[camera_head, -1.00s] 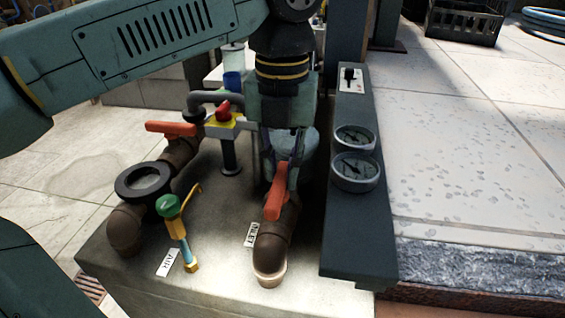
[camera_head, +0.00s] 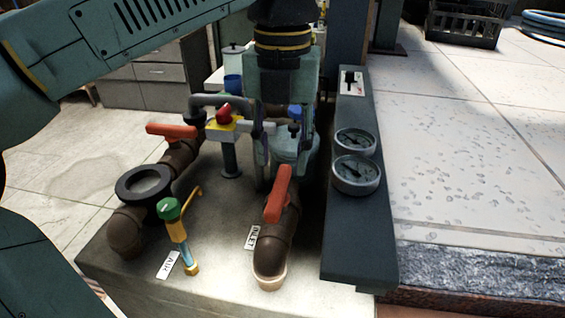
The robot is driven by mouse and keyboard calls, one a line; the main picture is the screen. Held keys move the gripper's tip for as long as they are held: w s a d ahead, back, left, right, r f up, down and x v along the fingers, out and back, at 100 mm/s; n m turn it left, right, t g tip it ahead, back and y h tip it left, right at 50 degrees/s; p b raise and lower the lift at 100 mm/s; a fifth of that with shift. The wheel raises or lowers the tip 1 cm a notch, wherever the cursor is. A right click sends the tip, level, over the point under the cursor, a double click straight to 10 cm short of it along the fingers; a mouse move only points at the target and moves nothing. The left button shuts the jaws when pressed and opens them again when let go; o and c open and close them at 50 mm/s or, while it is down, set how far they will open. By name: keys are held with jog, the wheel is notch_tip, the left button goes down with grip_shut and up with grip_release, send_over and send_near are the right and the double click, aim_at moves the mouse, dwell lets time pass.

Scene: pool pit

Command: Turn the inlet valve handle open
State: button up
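The inlet valve handle (camera_head: 277,194) is an orange-red lever on a brown pipe (camera_head: 271,250). An "INLET" label (camera_head: 252,237) lies beside the pipe. The handle points up the picture, roughly along the pipe. My gripper (camera_head: 284,172) hangs from above, just behind the handle's far end. Its fingers look spread, with one left of the handle's top and one to the right. Nothing is visibly held. The handle partly covers the fingertips, so I cannot tell whether they touch it.
A dark panel with two gauges (camera_head: 355,174) stands close on the right. On the left are another orange handle (camera_head: 172,131), a round sight glass (camera_head: 143,184), a green-topped air valve (camera_head: 170,209) and a red knob (camera_head: 224,110). Pale tiled floor (camera_head: 470,150) lies right.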

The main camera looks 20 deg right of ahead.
aim_at(283, 173)
notch_tip(283, 173, up, 4)
jog(key=shift+r, duration=0.1)
dwell(0.4)
